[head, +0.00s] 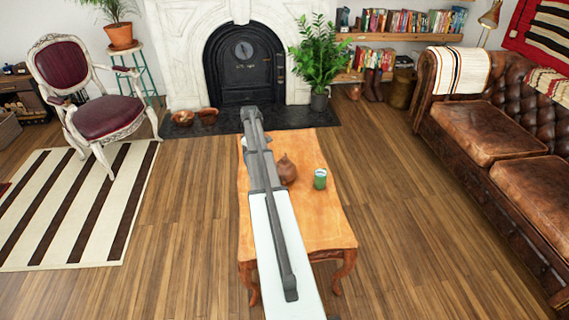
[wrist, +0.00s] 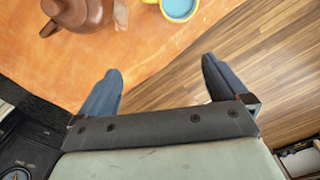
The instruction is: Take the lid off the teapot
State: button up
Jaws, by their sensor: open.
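A brown teapot (head: 288,172) stands on the orange wooden table (head: 325,225), just right of my arm. A small pointed knob at its top shows that the lid is on. In the wrist view the teapot (wrist: 85,14) is cut off by the top edge at left. My gripper (wrist: 162,66) is open, its two dark fingers apart with only table and floor showing between them. The teapot lies beyond the left finger, clear of it. The fingers cannot be made out in the head view, where my arm runs over the table.
A green cup (head: 320,179) stands right of the teapot. In the wrist view a yellow-rimmed mug (wrist: 178,8) with blue inside is at the top. A leather sofa (head: 490,130) is at right, a chair (head: 102,100) at left. The table's right side is mostly bare.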

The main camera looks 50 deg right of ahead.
notch_tip(320, 180, up, 4)
send_over(284, 157)
jog(key=shift+n, duration=0.3)
notch_tip(284, 157, down, 9)
jog(key=shift+a+r, duration=0.1)
jog(key=shift+a, duration=0.05)
jog(key=shift+w+d+f, duration=0.1)
jog(key=shift+f, duration=1.25)
jog(key=shift+d+f, duration=0.1)
jog(key=shift+f, duration=1.2)
jog(key=shift+c, duration=0.4)
jog(key=c, duration=1)
jog(key=shift+r, duration=0.15)
